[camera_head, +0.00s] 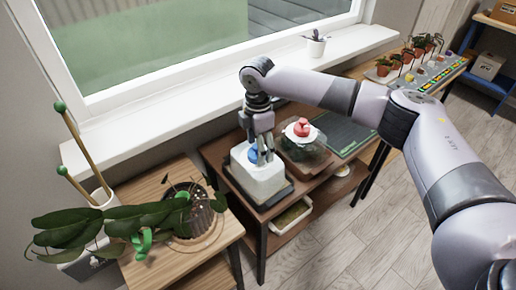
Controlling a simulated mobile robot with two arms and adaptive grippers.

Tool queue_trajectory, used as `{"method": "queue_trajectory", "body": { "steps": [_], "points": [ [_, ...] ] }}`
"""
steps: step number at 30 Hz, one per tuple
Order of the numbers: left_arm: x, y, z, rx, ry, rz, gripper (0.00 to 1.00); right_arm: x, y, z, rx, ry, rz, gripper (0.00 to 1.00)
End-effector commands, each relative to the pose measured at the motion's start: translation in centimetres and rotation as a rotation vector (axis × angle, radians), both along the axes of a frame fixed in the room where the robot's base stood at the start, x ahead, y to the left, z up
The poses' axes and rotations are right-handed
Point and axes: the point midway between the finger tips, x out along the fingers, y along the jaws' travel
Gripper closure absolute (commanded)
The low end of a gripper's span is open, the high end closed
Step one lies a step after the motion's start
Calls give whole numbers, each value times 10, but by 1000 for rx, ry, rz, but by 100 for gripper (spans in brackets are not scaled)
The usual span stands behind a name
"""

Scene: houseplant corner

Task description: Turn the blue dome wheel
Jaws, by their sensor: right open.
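The blue dome wheel (253,156) sits on top of a white box-like unit (258,183) on the brown side table. My right gripper (264,158) points down over the wheel with its jaws open. Its fingers partly hide the wheel. I cannot tell whether they touch it. My left gripper is not in view.
A clear dome with a red knob (302,127) stands close right of the white unit. A dark green mat (345,134) lies further right. A leafy potted plant (180,215) stands on the wooden table at left. The windowsill (180,128) runs behind.

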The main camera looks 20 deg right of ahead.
Motion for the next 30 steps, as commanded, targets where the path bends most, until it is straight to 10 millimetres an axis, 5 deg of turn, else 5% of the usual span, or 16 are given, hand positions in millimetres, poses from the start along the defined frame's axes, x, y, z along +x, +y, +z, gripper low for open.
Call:
{"method": "queue_trajectory", "body": {
  "steps": [13,30],
  "points": [
    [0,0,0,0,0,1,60,0,0,-13,0,-1,0,36],
    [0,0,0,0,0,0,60,0,0,-13,0,-1,1,73]
  ]
}}
